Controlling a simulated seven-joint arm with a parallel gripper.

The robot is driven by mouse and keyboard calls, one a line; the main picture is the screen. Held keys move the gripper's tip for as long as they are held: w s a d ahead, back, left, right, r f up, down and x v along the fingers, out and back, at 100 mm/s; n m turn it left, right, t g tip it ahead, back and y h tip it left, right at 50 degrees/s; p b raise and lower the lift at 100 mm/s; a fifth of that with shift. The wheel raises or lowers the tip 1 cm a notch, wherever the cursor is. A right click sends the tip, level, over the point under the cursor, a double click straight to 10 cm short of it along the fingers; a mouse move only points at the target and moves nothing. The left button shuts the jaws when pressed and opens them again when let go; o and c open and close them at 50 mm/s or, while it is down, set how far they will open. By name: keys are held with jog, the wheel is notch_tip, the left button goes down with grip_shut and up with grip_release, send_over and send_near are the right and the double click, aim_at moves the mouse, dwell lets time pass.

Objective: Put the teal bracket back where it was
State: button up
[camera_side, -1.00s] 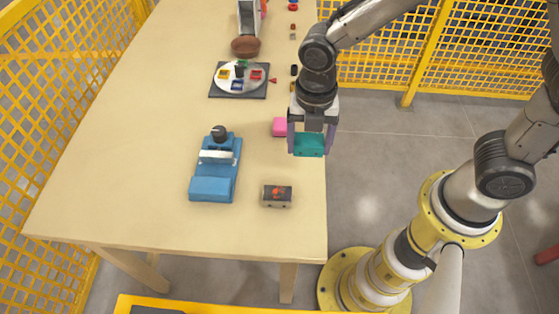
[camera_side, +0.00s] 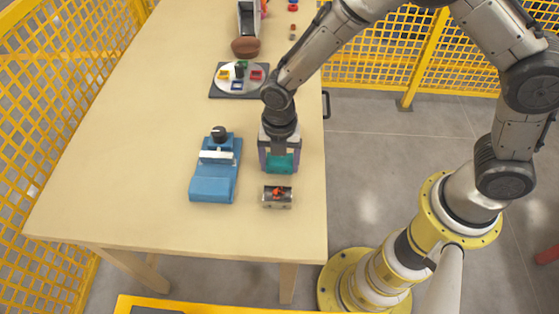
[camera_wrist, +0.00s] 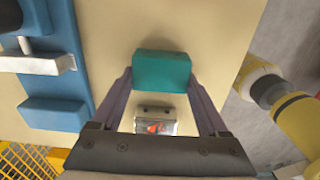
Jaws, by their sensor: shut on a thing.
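My gripper (camera_side: 279,158) is shut on the teal bracket (camera_side: 280,165), with one purple finger on each side of it. The gripper points down over the right part of the table, just behind the small metal block (camera_side: 277,200) with a red piece on it. In the wrist view the teal bracket (camera_wrist: 161,70) lies across between the fingertips, and the metal block (camera_wrist: 156,127) shows below it. I cannot tell exactly how high the bracket is above the table.
A blue fixture (camera_side: 213,180) with a white bar and black knob stands left of the gripper. Farther back are a round plate on a dark base (camera_side: 238,92) with small coloured pieces and a brown oval object (camera_side: 245,47). The table's right edge is close by.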

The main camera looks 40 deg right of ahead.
aim_at(280, 163)
jog(key=o, duration=1.3)
jog(key=shift+f, duration=0.15)
jog(key=shift+o, duration=0.2)
notch_tip(280, 163, up, 12)
jog(key=shift+r, duration=0.25)
jog(key=s+d+r+m+t, duration=0.3)
jog(key=s+d+r+m, duration=0.5)
jog(key=d+r+m, duration=0.5)
jog(key=s+d+m+t, duration=0.2)
jog(key=s+d+m, duration=0.3)
jog(key=s+m, duration=0.5)
jog(key=shift+s+d+r+m+t, duration=0.15)
jog(key=shift+s+d+m+t, duration=0.2)
jog(key=shift+m, duration=1.65)
